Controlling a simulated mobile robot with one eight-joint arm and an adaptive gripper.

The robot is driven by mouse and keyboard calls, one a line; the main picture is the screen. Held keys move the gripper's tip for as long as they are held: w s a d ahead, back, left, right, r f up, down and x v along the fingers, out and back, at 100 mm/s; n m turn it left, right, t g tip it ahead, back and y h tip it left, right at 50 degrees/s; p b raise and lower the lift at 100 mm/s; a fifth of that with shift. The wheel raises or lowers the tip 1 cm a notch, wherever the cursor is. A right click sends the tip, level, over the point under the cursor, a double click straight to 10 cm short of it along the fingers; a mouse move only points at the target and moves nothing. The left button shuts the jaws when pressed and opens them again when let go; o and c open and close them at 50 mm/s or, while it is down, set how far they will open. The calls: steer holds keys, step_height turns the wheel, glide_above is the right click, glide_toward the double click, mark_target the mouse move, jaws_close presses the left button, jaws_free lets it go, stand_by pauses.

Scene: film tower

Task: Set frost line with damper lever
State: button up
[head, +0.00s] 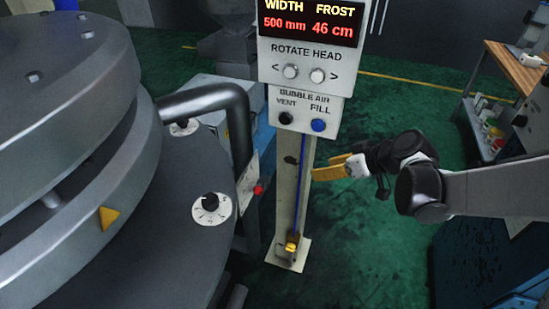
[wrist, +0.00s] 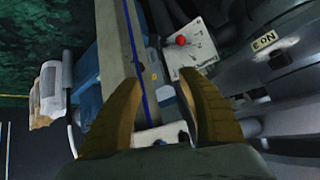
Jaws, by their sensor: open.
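The display (head: 310,20) on the pale control post reads width 500 mm and frost 46 cm. No part in view is labelled as the damper lever. A red knob (head: 258,190) sits on a pale plate beside the grey machine; it also shows in the wrist view (wrist: 181,40), and I cannot tell whether it is the lever. Two dark knobs on white dials, a near one (head: 211,206) and a far one (head: 184,127), sit on the machine's ring. My gripper (head: 322,169) with yellow fingers is open and empty, just right of the post. It also shows in the wrist view (wrist: 161,80).
The post (head: 306,170) carries rotate-head buttons (head: 303,73), a black vent button (head: 285,118) and a blue fill button (head: 318,125). A thin blue line runs down to a yellow part (head: 291,247). A workbench (head: 515,68) stands at right. Green floor (head: 350,225) lies open right of the post.

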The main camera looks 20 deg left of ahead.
steer(key=w+a+f+n+g+y, duration=0.1)
steer(key=w+a+f+n+y, duration=0.25)
steer(key=a+f, duration=0.45)
steer(key=n+g+y, duration=0.2)
steer(key=n, duration=0.2)
glide_toward(263, 190)
steer(key=a, duration=0.1)
steer(key=b+x, duration=0.1)
steer(key=x, duration=0.2)
steer(key=b+x, duration=0.1)
steer(key=x, duration=0.3)
steer(key=b+x, duration=0.1)
steer(key=x, duration=0.2)
steer(key=shift+w+a+f+b, duration=0.15)
steer(key=shift+a+f+b, duration=0.05)
steer(key=shift+f+b, duration=0.25)
steer(key=shift+c, duration=0.5)
jaws_close()
